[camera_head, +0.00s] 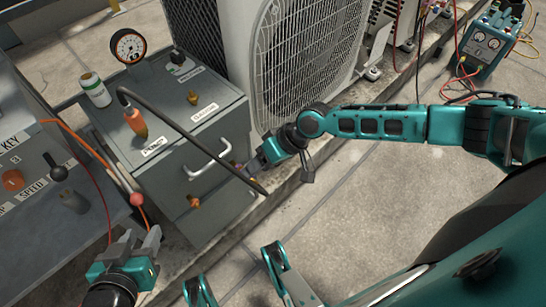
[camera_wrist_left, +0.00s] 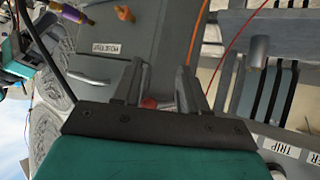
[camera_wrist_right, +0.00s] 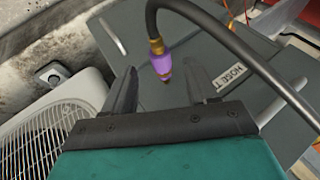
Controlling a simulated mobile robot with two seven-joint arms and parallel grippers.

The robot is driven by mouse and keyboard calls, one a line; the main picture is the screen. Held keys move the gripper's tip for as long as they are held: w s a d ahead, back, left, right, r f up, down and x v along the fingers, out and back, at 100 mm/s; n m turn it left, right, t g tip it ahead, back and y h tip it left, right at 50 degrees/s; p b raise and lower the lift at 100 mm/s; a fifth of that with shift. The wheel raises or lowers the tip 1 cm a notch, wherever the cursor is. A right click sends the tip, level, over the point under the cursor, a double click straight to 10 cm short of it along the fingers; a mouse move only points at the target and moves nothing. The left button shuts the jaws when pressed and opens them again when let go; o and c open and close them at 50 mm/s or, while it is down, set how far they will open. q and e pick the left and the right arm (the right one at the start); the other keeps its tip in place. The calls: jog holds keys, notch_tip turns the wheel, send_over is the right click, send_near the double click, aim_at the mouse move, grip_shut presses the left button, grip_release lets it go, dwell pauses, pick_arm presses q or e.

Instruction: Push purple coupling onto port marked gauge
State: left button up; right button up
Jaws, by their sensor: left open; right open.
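The purple coupling (camera_wrist_right: 162,62) hangs on the brass end of a dark hose. In the right wrist view it appears between the fingers of my open right gripper (camera_wrist_right: 160,68); I cannot tell whether it lies within the jaws or beyond them. It also shows in the left wrist view (camera_wrist_left: 68,11). In the head view my right gripper (camera_head: 250,164) is at the grey box's (camera_head: 215,145) right front. A brass fitting (camera_head: 193,201) sticks out of the box front. My left gripper (camera_head: 140,240) is open and empty, low in front of the box.
A pressure dial (camera_head: 128,46), a white bottle (camera_head: 95,90) and a front handle (camera_head: 208,160) are there too. A red ball (camera_head: 137,199) is near my left gripper. A condenser (camera_head: 305,50) stands behind.

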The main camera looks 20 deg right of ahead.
jog(key=shift+b+x, duration=0.4)
jog(key=shift+x, duration=1.25)
jog(key=shift+c, duration=0.4)
grip_shut()
